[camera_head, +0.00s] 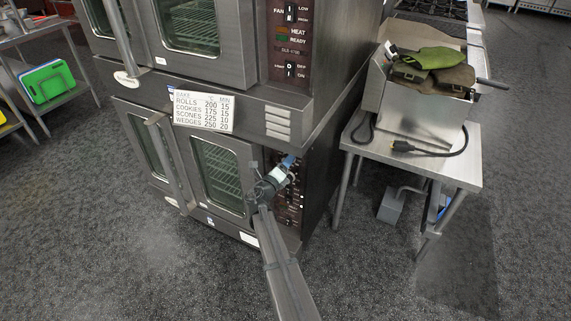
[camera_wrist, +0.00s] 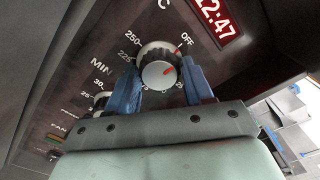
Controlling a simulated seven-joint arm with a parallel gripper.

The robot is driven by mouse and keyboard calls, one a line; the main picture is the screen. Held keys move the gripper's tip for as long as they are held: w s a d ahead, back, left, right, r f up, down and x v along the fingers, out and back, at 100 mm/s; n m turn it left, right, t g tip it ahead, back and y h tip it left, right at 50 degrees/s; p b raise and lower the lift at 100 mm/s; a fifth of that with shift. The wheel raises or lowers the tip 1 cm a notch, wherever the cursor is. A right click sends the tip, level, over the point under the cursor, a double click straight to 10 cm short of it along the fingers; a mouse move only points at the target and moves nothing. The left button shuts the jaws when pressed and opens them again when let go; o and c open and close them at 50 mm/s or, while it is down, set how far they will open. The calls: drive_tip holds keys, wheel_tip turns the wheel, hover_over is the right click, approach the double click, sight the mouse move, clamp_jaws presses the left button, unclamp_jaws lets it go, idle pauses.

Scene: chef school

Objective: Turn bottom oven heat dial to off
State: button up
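The heat dial (camera_wrist: 158,70) is a round knob with a silver face and dark rim, on the dark panel in the wrist view.
A second dial (camera_wrist: 102,99), marked MIN, sits at lower left, close to the left finger. A red clock display (camera_wrist: 218,18) reads 12:47. The bottom oven's glass door (camera_head: 216,170) is closed, left of the panel. A steel table (camera_head: 455,170) stands to the right.

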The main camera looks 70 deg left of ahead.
drive_tip(key=o, duration=0.3)
drive_tip(key=v, duration=1.3)
drive_tip(key=shift+s+d, duration=0.25)
drive_tip(key=shift+d, duration=0.05)
